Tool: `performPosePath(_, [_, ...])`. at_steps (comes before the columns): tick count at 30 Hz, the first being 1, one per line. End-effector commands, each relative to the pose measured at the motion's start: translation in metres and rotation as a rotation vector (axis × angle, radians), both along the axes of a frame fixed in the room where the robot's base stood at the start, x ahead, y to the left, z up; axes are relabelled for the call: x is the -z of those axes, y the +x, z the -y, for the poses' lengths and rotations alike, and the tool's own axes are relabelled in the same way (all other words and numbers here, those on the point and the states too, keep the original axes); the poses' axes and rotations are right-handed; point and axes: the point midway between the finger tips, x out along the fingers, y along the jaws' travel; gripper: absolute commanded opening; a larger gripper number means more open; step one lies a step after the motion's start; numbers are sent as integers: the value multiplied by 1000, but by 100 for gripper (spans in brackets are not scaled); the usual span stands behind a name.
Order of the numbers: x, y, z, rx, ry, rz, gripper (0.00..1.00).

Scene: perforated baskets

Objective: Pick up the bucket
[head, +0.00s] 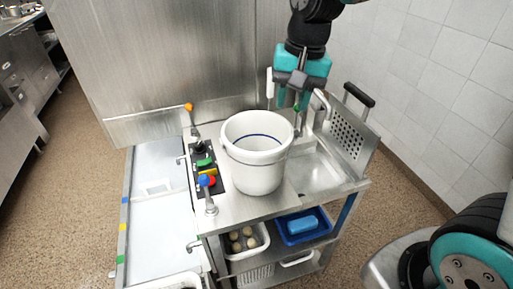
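The white bucket (257,165) stands upright on the metal counter in the middle of the head view. Its open mouth faces up, a blue line runs round the inside, and a thin bail lies down against its front. My gripper (291,104) hangs pointing down from above, over the back right of the bucket's rim. I cannot tell whether the fingertips touch anything behind the bucket.
A sink basin (318,171) and an upright perforated panel (347,132) are to the right. Levers with an orange knob (188,106) and a blue knob (204,181) stand left of the bucket. A basket with round items (262,248) and a blue tray (284,237) sit below.

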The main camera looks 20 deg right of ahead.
Motion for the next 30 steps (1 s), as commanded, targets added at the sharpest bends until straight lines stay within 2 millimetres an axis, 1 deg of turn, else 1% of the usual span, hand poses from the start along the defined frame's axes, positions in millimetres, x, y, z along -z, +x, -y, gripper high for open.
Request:
performPosePath(1, [0, 17, 10, 91, -18, -16, 35])
performPosePath(3, [4, 34, 21, 198, -39, -29, 35])
performPosePath(7, [13, 48, 32, 304, -58, -40, 35])
performPosePath(11, [34, 50, 32, 319, -62, -45, 35])
performPosePath(18, [89, 51, 30, 316, -62, -45, 35])
performPosePath(21, [108, 52, 29, 315, -61, -44, 35])
performPosePath(24, [122, 53, 28, 315, -60, -41, 35])
performPosePath(30, [135, 54, 28, 315, -60, -40, 35])
